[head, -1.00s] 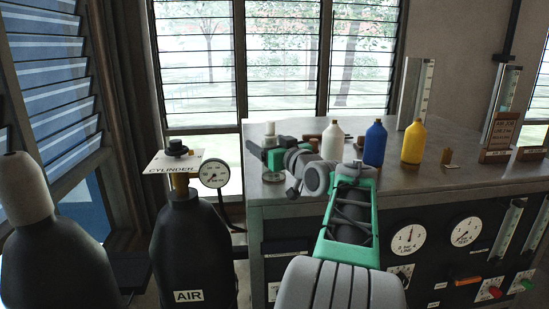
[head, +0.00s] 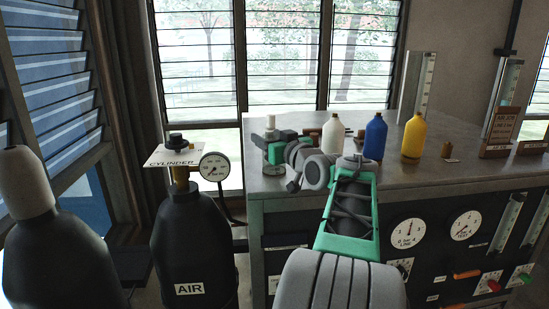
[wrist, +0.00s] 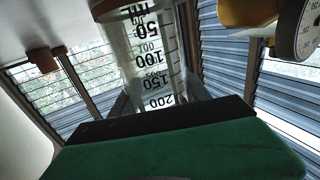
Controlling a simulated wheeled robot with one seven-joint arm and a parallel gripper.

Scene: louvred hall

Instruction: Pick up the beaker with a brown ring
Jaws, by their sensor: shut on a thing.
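The beaker with a brown ring (wrist: 143,55) is clear glass with black graduations. It appears upside down in the wrist view, with the brown ring (wrist: 126,11) at the picture's top edge, by the low-number end. My gripper (wrist: 160,99) is shut on the beaker, its fingers on either side near the 150 and 200 marks. In the head view my gripper (head: 269,145) is at the bench's left end. It hides most of the beaker there. I cannot tell whether the beaker's base touches the bench.
On the grey bench (head: 410,178), a white bottle (head: 332,139), a blue bottle (head: 375,139) and a yellow bottle (head: 413,138) stand right of my gripper. A black air cylinder (head: 190,240) with a gauge (head: 214,167) stands left of the bench. Bare bench top lies at the front right.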

